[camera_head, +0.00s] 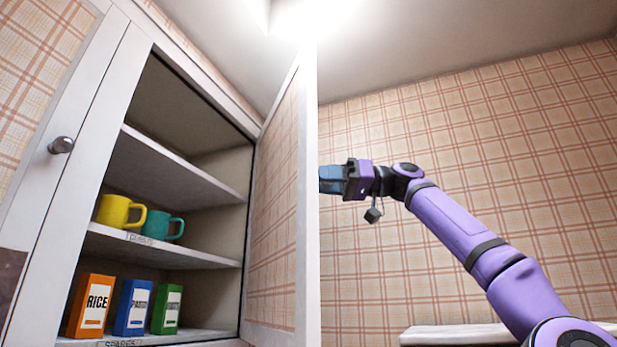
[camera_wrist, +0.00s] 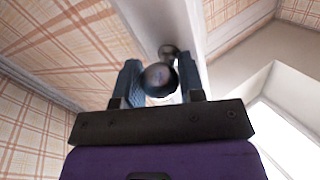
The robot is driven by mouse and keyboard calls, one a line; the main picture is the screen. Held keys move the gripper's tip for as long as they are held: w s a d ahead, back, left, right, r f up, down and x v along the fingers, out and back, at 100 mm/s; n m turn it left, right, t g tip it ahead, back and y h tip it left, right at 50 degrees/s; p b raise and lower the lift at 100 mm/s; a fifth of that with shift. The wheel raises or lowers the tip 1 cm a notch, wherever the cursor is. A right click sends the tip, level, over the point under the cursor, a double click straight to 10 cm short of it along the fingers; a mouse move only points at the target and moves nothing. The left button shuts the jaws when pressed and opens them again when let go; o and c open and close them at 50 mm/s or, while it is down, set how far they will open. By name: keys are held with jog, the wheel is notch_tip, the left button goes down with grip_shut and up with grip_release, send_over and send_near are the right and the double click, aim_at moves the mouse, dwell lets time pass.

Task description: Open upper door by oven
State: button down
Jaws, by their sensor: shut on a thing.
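The upper cabinet door (camera_head: 275,215) stands swung wide open, seen nearly edge-on in the head view, with its plaid panel facing the shelves. My gripper (camera_wrist: 160,80) is shut on the door's round grey knob (camera_wrist: 158,77) in the wrist view, one finger on each side of it. In the head view my gripper (camera_head: 332,179) reaches the door's right side, and its fingertips and the knob are hidden behind the door's edge. The open cabinet (camera_head: 180,170) shows its shelves.
A yellow mug (camera_head: 117,212) and a teal mug (camera_head: 163,226) stand on the middle shelf. Rice (camera_head: 92,306), blue (camera_head: 131,308) and green (camera_head: 167,310) boxes stand below. A second door with a knob (camera_head: 61,145) is closed at left. A white ledge (camera_head: 455,336) lies low at right.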

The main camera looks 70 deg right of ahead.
jog(key=shift+s+d, duration=0.15)
jog(key=shift+d, duration=0.05)
jog(key=shift+r, duration=0.1)
jog(key=c, duration=0.8)
grip_release()
jog(key=shift+o, duration=0.2)
jog(key=v, duration=1)
jog(key=shift+s, duration=0.4)
jog(key=shift+s+d, duration=0.1)
jog(key=shift+d, duration=0.05)
